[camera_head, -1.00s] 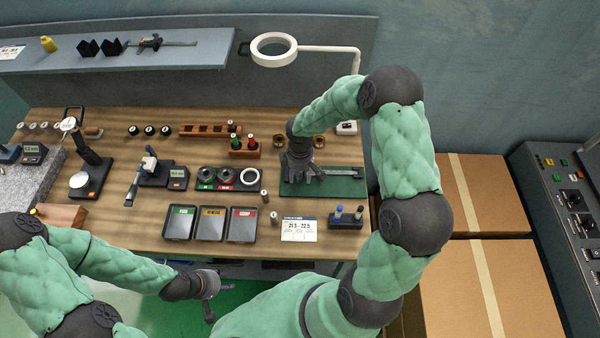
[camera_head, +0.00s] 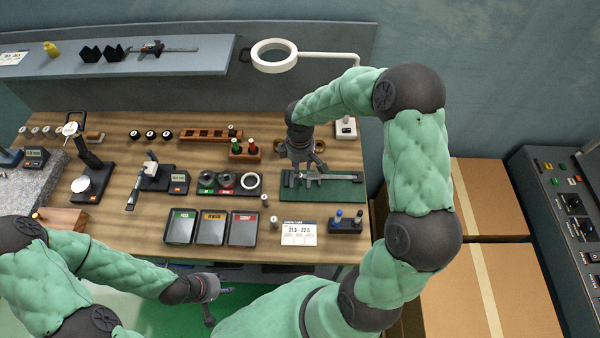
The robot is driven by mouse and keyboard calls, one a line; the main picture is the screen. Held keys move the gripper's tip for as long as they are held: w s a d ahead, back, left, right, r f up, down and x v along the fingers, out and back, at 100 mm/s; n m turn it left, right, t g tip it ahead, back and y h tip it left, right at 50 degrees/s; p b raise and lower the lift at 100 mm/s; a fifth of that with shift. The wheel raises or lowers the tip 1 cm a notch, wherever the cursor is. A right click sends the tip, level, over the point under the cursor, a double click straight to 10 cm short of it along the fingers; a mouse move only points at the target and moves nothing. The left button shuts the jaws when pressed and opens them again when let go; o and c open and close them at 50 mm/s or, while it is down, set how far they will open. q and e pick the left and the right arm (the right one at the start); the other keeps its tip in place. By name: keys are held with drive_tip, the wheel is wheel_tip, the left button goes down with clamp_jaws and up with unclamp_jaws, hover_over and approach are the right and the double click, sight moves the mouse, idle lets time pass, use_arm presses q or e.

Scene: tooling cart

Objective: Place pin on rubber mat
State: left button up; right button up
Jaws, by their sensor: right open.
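The green rubber mat (camera_head: 345,195) lies at the right of the wooden bench, with a caliper (camera_head: 335,177) lying across it. My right gripper (camera_head: 303,167) is open above the back left part of the mat, fingers pointing down. I see nothing held in it. Two small metallic pins stand on the bench left of the mat: one pin (camera_head: 265,199) near its left edge and another pin (camera_head: 274,222) nearer the front. Whether a pin is on the mat by the caliper's jaws is too small to tell. My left gripper (camera_head: 221,302) is off the bench's front edge, low.
Three dark trays (camera_head: 210,242) and a white label card (camera_head: 299,246) lie along the front. A ring-lamp (camera_head: 274,55) hangs at the back. Cardboard boxes (camera_head: 490,200) are at the right.

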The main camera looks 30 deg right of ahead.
drive_tip(key=shift+r, duration=2.45)
